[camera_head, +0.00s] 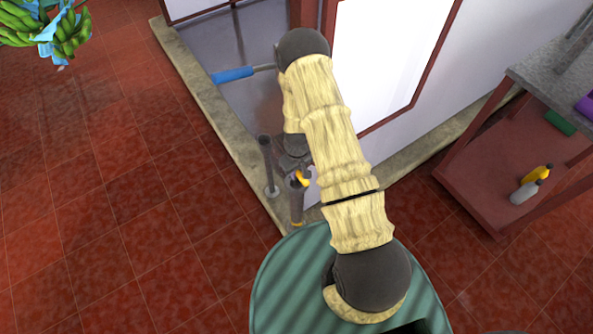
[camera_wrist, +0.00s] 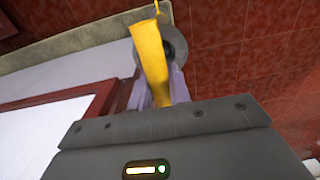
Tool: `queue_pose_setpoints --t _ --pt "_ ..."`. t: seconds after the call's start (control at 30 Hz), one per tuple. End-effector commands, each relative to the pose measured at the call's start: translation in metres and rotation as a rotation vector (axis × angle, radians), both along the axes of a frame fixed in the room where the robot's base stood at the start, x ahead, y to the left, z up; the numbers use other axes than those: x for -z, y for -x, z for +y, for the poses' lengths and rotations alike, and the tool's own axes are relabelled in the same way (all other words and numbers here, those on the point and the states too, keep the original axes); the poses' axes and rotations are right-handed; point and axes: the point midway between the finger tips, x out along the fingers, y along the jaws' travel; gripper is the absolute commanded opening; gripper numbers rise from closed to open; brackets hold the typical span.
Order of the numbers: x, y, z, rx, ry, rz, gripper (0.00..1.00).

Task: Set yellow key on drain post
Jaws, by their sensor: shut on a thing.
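The yellow key (camera_wrist: 152,62) is held between my gripper's fingers (camera_wrist: 158,88) in the wrist view. A grey round part (camera_wrist: 176,50) shows close behind the key there; I cannot tell whether they touch. In the head view, my gripper (camera_head: 298,172) is low by the curb, partly hidden by my arm, with a bit of the yellow key (camera_head: 304,180) showing. A short grey-brown post (camera_head: 296,207) stands just below the key. A thinner dark post (camera_head: 267,165) with a round foot stands to the left. I cannot tell which is the drain post.
A stone curb (camera_head: 205,110) borders a grey basin floor (camera_head: 225,45) with a blue-handled tool (camera_head: 232,75). A white panel (camera_head: 390,50) stands behind my arm. A red shelf (camera_head: 480,190) holds bottles at right. Green bananas (camera_head: 60,38) hang top left. Red tiles are clear at left.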

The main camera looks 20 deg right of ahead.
Motion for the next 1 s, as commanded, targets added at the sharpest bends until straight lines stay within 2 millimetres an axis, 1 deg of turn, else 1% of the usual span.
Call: queue_pose_setpoints --t 0.77,0.8,0.87,0.9,1.0 --pt "0.0016 -0.0001 0.0 0.001 0.0 0.0 0.0" --pt "0.0016 -0.0001 0.0 0.0 0.0 0.0 0.25" --pt "0.0016 -0.0001 0.0 0.0 0.0 0.0 0.37" --pt "0.0016 -0.0001 0.0 0.0 0.0 0.0 0.44" --pt "0.0017 -0.0001 0.0 0.0 0.0 0.0 0.44"
